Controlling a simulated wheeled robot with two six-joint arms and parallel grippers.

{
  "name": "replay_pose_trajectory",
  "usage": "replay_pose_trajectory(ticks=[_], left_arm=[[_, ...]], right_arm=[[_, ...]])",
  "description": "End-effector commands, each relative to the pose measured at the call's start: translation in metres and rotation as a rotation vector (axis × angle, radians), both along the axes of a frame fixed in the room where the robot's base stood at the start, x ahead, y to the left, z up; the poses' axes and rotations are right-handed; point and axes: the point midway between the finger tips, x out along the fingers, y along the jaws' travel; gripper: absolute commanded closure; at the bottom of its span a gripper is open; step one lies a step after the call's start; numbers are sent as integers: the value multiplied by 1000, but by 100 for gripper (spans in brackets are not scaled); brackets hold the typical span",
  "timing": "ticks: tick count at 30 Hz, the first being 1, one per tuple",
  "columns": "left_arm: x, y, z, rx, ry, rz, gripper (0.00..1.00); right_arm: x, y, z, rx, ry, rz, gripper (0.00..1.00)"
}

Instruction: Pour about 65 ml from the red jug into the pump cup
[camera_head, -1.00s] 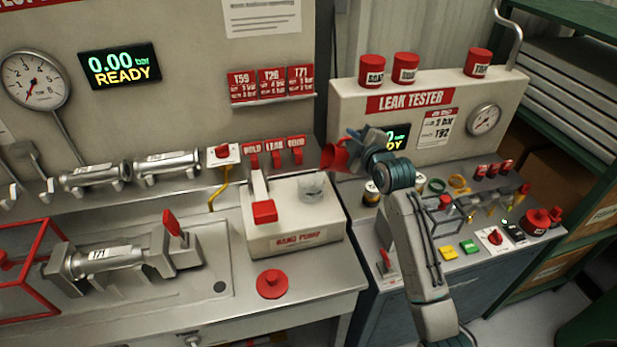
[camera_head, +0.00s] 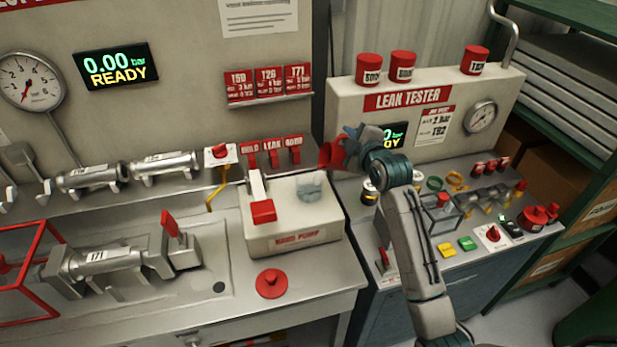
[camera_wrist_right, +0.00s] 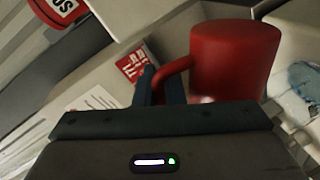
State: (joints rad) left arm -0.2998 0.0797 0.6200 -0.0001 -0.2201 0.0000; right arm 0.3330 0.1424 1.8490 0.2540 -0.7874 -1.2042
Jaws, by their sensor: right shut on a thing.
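The red jug (camera_head: 331,154) is tilted with its mouth toward the left, held in the air at the right edge of the hand pump. My right gripper (camera_head: 352,140) is shut on the jug's handle. In the right wrist view the jug (camera_wrist_right: 233,60) and its handle (camera_wrist_right: 172,72) show, with the gripper fingers (camera_wrist_right: 160,85) around the handle. The clear pump cup (camera_head: 312,187) sits on top of the white hand pump (camera_head: 292,238), to the lower left of the jug. I cannot make out a stream or the liquid level. My left gripper is not in view.
The leak tester (camera_head: 430,110) stands behind my right arm, with red canisters (camera_head: 402,67) on top. A metal cylinder (camera_head: 100,258) lies in a fixture at left.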

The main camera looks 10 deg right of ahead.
Motion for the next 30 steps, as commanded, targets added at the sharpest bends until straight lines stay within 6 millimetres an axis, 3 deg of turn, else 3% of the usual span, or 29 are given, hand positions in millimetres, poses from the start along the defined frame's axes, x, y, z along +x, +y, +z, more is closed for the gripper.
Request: replay_pose_trajectory(ticks=[30], left_arm=[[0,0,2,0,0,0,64]], right_arm=[[-8,-2,8,-94,-4,3,100]])
